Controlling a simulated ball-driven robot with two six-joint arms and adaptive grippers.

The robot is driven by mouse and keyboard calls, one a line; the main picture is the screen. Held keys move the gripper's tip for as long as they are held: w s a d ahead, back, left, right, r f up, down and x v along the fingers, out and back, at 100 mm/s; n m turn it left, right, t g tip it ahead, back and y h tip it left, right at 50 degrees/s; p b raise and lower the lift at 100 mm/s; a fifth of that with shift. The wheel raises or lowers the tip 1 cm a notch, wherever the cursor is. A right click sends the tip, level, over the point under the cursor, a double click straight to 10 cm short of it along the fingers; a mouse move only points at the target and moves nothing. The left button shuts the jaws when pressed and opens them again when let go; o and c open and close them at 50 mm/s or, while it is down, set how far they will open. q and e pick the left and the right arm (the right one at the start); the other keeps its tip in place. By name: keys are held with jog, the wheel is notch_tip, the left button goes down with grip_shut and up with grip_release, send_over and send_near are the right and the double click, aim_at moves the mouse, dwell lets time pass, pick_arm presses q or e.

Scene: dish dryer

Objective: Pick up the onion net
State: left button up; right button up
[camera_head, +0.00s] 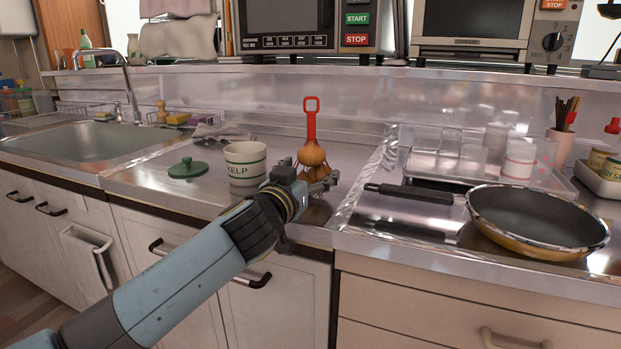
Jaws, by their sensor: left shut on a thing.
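The onion net (311,155) holds brown onions and has a red handle strip that stands upright above it. It is on the steel counter, right of the white pot marked KELP. My left gripper (312,183) reaches in from the left and front and is shut on the lower part of the net. The gripper hides part of the lower onions, and I cannot tell whether the net still touches the counter. My right gripper is not in view.
The KELP pot (245,160) stands close left of my gripper, with its green lid (188,168) beside it. A frying pan (538,218) with a black handle lies right. A tray (450,163) with glasses is behind it. The sink (85,142) is far left.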

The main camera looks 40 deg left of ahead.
pick_arm(q)
jog(key=shift+r, duration=0.2)
jog(key=b+v, duration=0.2)
jog(key=v, duration=1.6)
jog(key=shift+b, duration=0.4)
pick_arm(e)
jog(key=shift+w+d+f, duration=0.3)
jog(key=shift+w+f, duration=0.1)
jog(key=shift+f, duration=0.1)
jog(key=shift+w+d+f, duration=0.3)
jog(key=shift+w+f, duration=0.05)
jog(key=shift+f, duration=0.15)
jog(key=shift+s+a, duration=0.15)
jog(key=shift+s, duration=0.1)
pick_arm(q)
jog(key=shift+w+d, duration=0.1)
jog(key=shift+d, duration=0.05)
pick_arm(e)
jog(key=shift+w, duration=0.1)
